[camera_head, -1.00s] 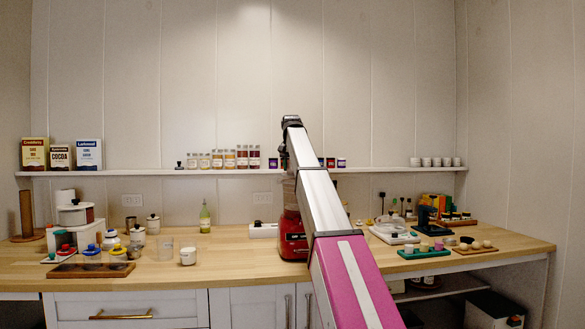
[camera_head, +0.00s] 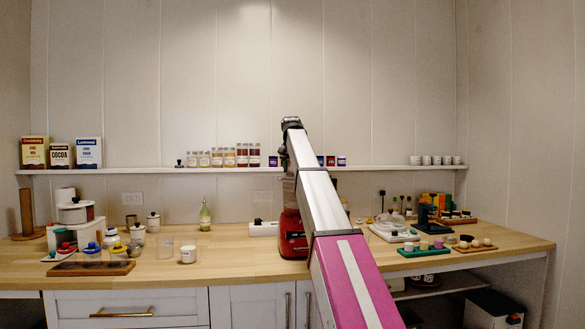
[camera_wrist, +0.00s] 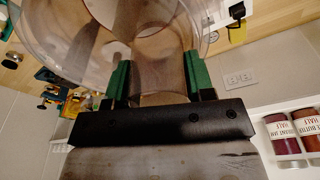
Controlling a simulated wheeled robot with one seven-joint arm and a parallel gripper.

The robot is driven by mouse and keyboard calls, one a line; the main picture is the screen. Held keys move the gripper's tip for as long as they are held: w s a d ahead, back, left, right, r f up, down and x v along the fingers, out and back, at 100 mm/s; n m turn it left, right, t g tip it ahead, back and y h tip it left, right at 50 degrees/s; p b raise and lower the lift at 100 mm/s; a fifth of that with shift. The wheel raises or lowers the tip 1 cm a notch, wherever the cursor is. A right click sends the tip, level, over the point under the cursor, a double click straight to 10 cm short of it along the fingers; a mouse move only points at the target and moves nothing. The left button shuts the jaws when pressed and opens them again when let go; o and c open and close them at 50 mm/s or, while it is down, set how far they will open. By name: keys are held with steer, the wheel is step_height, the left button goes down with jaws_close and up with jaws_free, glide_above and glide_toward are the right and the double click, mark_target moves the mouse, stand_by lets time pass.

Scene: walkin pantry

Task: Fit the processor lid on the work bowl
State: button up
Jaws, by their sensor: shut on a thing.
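The processor has a red base (camera_head: 292,236) on the counter, left of my arm. Its clear work bowl (camera_head: 289,192) shows above the base, partly behind my arm. In the wrist view my gripper (camera_wrist: 157,72), with green fingertips, is shut on the clear processor lid (camera_wrist: 62,42), whose round rim spreads beyond the fingers. The part between the fingers is clear and hard to make out. In the head view my arm hides the gripper and lid. I cannot tell whether the lid touches the bowl.
A shelf (camera_head: 215,170) with jars, boxes and cups runs along the wall behind. A white power strip (camera_head: 263,229) lies left of the processor. A green bottle (camera_head: 205,217) and white jars stand farther left. A green tray (camera_head: 424,249) and small items crowd the right side.

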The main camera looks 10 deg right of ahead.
steer(key=shift+f, duration=0.4)
steer(key=o, duration=1.1)
steer(key=shift+o, duration=0.2)
steer(key=shift+r, duration=0.1)
